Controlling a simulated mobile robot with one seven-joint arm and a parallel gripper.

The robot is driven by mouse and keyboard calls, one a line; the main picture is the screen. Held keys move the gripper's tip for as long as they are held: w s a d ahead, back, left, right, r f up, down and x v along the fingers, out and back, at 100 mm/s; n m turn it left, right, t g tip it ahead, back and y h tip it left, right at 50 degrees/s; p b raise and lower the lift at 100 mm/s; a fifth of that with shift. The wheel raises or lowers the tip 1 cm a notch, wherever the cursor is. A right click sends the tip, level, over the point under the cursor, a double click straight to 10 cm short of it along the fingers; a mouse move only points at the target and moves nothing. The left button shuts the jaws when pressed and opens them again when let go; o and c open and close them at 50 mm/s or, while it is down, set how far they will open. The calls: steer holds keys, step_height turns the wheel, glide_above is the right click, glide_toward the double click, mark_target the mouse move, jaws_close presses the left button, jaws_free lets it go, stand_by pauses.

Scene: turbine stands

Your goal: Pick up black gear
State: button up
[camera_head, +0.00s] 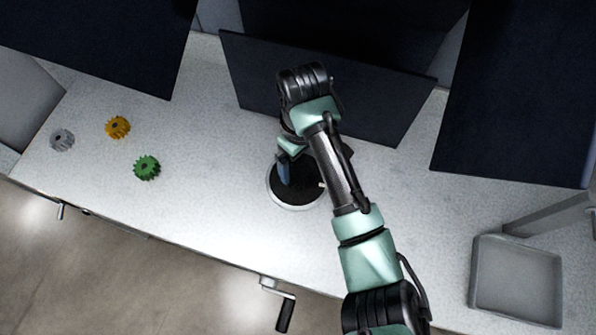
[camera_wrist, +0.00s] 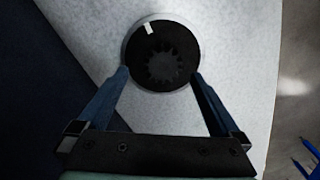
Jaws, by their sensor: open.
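The black gear (camera_wrist: 166,66) sits on a round black disc with a white mark (camera_wrist: 152,36) and a pale rim, near the top middle of the wrist view. The gear's teeth are hard to make out against the disc. My gripper (camera_wrist: 160,76) is open, with one blue finger on each side of the gear and nothing between them. I cannot tell how far above the gear the fingertips are. In the head view my gripper (camera_head: 284,168) is over the black disc (camera_head: 305,190); the gear cannot be told apart there.
A green gear (camera_head: 147,168), an orange gear (camera_head: 117,127) and a grey gear (camera_head: 62,140) lie on the left of the white table (camera_head: 200,215). A grey tray (camera_head: 517,277) stands at the right. Dark panels (camera_head: 390,105) stand behind the disc. The table between the gears and disc is clear.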

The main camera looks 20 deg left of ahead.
mark_target(298, 174)
steer(key=shift+s+a+f+p, duration=0.1)
steer(key=shift+f+p, duration=0.05)
steer(key=shift+f, duration=0.75)
steer(key=shift+a+f+p, duration=0.15)
steer(key=shift+f+p, duration=0.05)
steer(key=shift+f, duration=0.75)
steer(key=shift+s+a+f+p, duration=0.1)
steer(key=shift+f+p, duration=0.05)
steer(key=shift+f, duration=0.75)
jaws_close()
steer(key=shift+w+r, duration=0.1)
